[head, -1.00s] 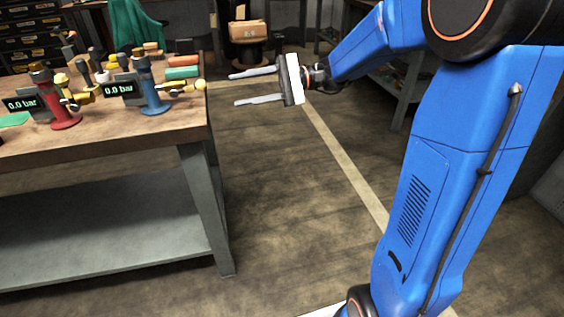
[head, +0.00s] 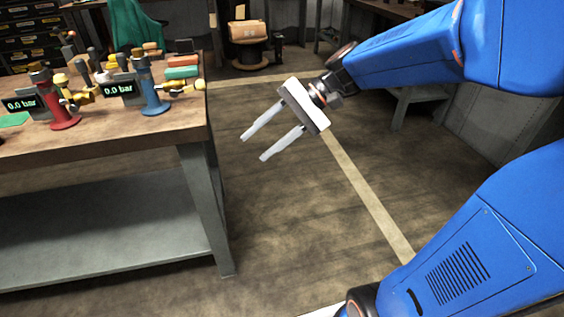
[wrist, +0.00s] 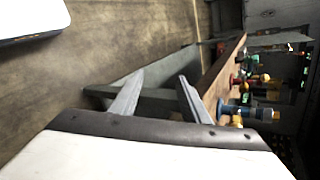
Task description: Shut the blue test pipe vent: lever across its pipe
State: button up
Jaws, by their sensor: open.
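The blue test pipe (head: 151,92) stands upright on the workbench near its right end in the head view. A brass side pipe (head: 187,87) with a pale round end sticks out to its right. The vent lever is too small to tell its angle. A display reading 0.0 bar (head: 118,90) sits at its left. In the wrist view the blue pipe (wrist: 227,110) shows beyond the fingers. My gripper (head: 261,147) is open and empty, over the floor to the right of the bench, apart from the pipe. Its fingers point down and left.
A red test pipe (head: 61,105) with its own 0.0 bar display stands left of the blue one on the workbench (head: 150,128). A stool with a tan bag (head: 250,31) stands at the back. The floor right of the bench is clear.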

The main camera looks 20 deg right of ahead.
aim_at(189, 89)
jog(key=s+d+f+n+h, duration=0.1)
jog(key=s+d+f+h, duration=0.2)
jog(key=s, duration=0.2)
jog(key=shift+s+t, duration=0.15)
jog(key=shift+t, duration=0.15)
jog(key=shift+f, duration=0.1)
